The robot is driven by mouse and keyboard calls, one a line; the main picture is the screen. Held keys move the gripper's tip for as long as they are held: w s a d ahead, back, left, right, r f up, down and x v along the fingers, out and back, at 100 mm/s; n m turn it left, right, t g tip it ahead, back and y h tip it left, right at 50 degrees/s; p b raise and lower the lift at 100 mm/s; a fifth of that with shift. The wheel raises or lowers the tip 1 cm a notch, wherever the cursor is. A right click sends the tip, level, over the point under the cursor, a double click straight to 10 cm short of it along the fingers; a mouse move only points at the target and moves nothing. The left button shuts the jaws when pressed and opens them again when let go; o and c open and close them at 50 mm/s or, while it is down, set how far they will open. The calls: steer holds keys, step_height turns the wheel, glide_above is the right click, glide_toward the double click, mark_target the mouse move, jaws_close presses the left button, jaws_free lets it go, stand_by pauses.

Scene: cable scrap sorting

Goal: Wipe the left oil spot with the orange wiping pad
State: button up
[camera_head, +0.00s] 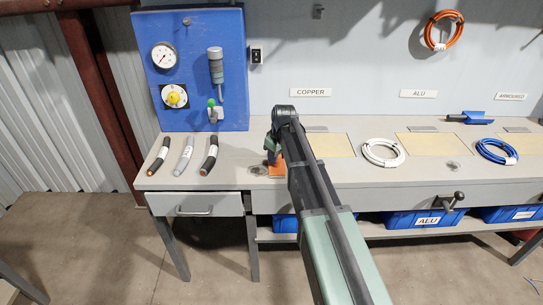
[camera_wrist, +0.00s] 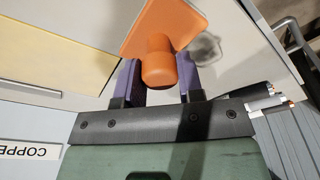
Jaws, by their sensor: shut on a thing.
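The orange wiping pad (camera_wrist: 172,18) fills the top of the wrist view, its rounded knob (camera_wrist: 158,65) between the two purple fingers of my gripper (camera_wrist: 160,78). My gripper is shut on this knob. In the head view the pad (camera_head: 275,171) shows low at the bench top, partly hidden by my arm. The left oil spot (camera_head: 257,170) is a grey patch just left of the pad. It also shows in the wrist view (camera_wrist: 207,47), right beside the pad's edge. I cannot tell whether the pad touches the bench. Another oil spot (camera_head: 453,166) lies farther right.
Three cable pieces (camera_head: 184,156) lie on the bench to the left, before a blue panel (camera_head: 195,70) with gauge and knob. White (camera_head: 383,153) and blue (camera_head: 497,151) cable coils lie to the right. A vise handle (camera_head: 450,199) sticks out in front.

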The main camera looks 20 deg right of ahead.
steer(key=shift+f, duration=0.2)
steer(key=shift+r, duration=0.1)
steer(key=shift+c, duration=0.3)
steer(key=shift+w+a, duration=0.5)
steer(key=shift+a, duration=1.25)
steer(key=shift+w+a, duration=0.5)
steer(key=shift+a, duration=1.25)
steer(key=shift+w+a, duration=0.5)
steer(key=shift+a, duration=1.25)
step_height(320, 180, up, 6)
steer(key=p, duration=0.6)
steer(key=shift+d, duration=0.1)
step_height(320, 180, up, 3)
steer(key=p, duration=0.3)
